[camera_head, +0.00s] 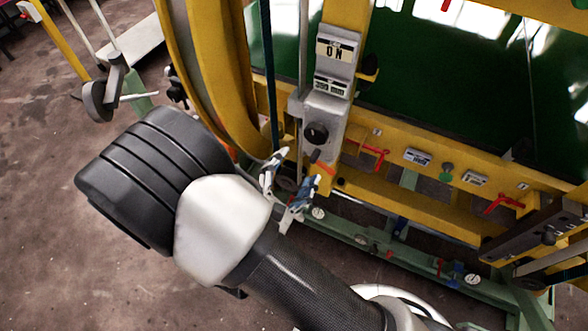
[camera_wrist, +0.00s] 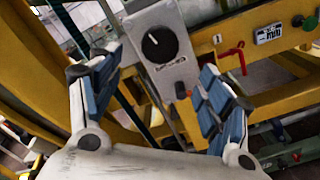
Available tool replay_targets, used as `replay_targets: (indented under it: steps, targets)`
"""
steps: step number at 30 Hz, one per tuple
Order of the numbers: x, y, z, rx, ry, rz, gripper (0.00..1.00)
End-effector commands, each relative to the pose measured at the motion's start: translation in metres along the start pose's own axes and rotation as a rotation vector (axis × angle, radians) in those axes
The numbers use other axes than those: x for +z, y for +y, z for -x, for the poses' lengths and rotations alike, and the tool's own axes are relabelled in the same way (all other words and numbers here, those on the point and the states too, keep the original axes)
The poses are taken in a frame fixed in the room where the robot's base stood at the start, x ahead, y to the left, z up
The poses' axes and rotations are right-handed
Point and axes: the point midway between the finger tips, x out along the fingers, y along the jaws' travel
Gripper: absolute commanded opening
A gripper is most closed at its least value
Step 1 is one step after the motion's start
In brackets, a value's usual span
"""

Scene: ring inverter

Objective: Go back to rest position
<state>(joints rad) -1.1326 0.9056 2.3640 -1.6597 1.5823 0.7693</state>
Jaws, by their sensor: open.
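My gripper (camera_head: 291,187) is open and empty in front of the yellow ring inverter frame (camera_head: 440,157). In the wrist view its two blue-padded fingers (camera_wrist: 155,100) stand wide apart, one on each side of the picture. Beyond them is a grey control box with a black rotary knob (camera_wrist: 159,44). I cannot tell the exact gap between fingers and box.
Red valve handles (camera_head: 503,204) and small labels line the yellow beam. A green rail (camera_head: 400,249) runs low along the frame. A curved yellow ring (camera_head: 199,75) rises at the left of the box. The brown floor (camera_head: 50,200) at left is mostly free.

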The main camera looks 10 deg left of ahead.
Motion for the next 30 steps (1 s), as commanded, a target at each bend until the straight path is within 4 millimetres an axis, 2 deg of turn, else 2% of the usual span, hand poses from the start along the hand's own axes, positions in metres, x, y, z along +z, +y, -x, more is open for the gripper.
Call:
replay_targets:
  steps: [10,13,14,17,21,24,27,30]
  targets:
    - [0.001,0.000,-0.001,-0.002,-0.001,-0.001,0.71]
    - [0.013,-0.003,-0.007,-0.043,-0.026,-0.017,0.71]
    - [0.020,-0.005,-0.010,-0.071,-0.041,-0.026,0.71]
    - [0.060,-0.021,-0.026,-0.221,-0.121,-0.077,0.71]
    - [0.134,-0.064,-0.036,-0.538,-0.252,-0.205,0.71]
    - [0.175,-0.097,-0.027,-0.768,-0.316,-0.324,0.71]
    - [0.204,-0.125,-0.009,-0.983,-0.354,-0.468,0.71]
    - [0.223,-0.144,0.014,-1.175,-0.368,-0.640,0.71]
